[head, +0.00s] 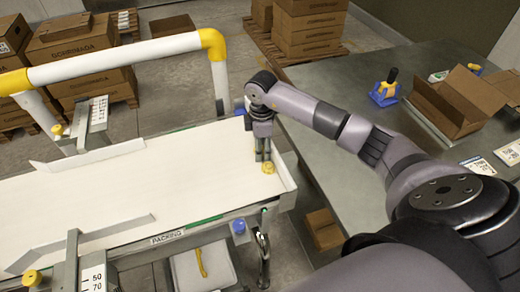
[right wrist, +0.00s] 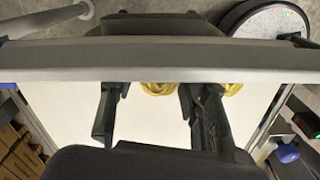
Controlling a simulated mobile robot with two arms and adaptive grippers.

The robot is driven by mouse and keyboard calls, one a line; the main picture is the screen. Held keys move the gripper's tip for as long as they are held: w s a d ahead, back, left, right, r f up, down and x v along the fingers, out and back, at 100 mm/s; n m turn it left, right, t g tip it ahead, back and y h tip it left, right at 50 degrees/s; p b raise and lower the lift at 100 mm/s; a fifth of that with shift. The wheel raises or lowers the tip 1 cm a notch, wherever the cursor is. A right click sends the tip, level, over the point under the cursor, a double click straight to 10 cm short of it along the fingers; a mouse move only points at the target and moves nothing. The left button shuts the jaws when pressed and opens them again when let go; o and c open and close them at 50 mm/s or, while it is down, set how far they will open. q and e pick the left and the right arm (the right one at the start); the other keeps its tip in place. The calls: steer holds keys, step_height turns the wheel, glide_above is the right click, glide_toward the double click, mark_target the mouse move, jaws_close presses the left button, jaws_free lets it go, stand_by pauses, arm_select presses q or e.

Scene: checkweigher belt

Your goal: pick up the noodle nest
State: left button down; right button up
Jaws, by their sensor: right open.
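A yellow noodle nest (head: 268,168) sits on the white belt (head: 130,185) near its right end. My right gripper (head: 263,157) points down right above it, fingers apart. In the right wrist view, a yellow nest (right wrist: 158,88) shows between the open fingers, nearer the right-hand one, and is partly cut off by a grey bar. A second yellow piece (right wrist: 232,89) shows beyond that finger, mostly hidden. I cannot tell whether the fingers touch a nest. My left gripper is out of view.
White guide rails (head: 92,155) flank the belt further left. A grey table (head: 345,80) with an open carton (head: 455,103) and a blue stand (head: 384,93) lies to the right. Most of the belt is clear.

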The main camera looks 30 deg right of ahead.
steer(key=c, duration=0.5)
steer(key=shift+a+r+b, duration=0.15)
steer(key=shift+r+b, duration=0.1)
steer(key=shift+b, duration=0.25)
step_height(320, 180, up, 6)
steer(key=shift+w+r+b, duration=0.1)
steer(key=shift+r+b, duration=0.15)
steer(key=shift+b, duration=0.6)
steer(key=w+a+b, duration=0.1)
steer(key=a, duration=0.5)
steer(key=w+a+b, duration=0.2)
steer(key=a, duration=0.4)
steer(key=w+a+b, duration=0.1)
steer(key=a, duration=0.6)
steer(key=shift+w+a, duration=0.1)
steer(key=shift+w, duration=0.15)
steer(key=shift+s, duration=0.1)
